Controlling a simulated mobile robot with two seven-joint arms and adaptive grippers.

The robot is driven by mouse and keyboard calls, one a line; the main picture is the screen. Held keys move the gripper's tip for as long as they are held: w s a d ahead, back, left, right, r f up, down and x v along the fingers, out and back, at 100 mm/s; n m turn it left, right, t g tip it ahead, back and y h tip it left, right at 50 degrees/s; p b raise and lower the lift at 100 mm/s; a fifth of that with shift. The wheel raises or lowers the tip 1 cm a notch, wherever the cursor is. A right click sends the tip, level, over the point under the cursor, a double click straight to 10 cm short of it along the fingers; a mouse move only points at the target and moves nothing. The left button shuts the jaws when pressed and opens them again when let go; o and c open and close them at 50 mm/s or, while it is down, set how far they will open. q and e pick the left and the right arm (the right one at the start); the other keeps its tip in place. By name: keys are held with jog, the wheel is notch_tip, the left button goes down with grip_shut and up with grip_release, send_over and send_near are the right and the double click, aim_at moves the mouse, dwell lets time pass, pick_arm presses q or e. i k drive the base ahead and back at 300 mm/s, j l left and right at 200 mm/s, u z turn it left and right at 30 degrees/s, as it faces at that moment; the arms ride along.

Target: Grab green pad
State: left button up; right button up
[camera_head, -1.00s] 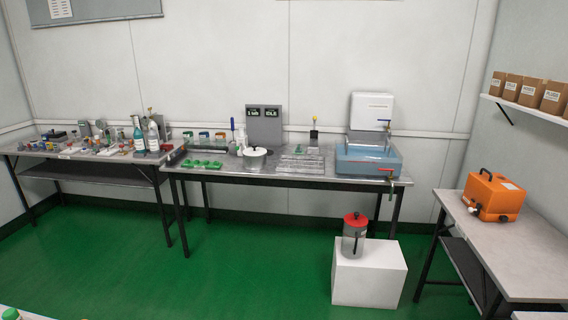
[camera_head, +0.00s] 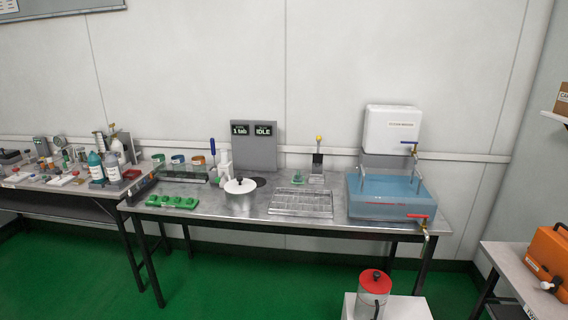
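A green pad (camera_head: 173,202) with several raised bumps lies flat near the front left edge of the middle metal table (camera_head: 270,218). Nothing touches it from above. Neither of my grippers shows in the head view, so I cannot see what they hold.
A red-lidded canister (camera_head: 374,290) stands on a white block before the table.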

aim_at(297, 178)
jog(key=i+j+u, duration=0.1)
jog(key=i+u, duration=0.35)
jog(key=i, duration=0.15)
jog(key=i+l+u, duration=0.15)
jog(key=i+u, duration=0.75)
jog(key=i, duration=0.9)
jog(key=z, duration=1.5)
jog(key=i+j, duration=0.05)
jog(key=j, duration=0.05)
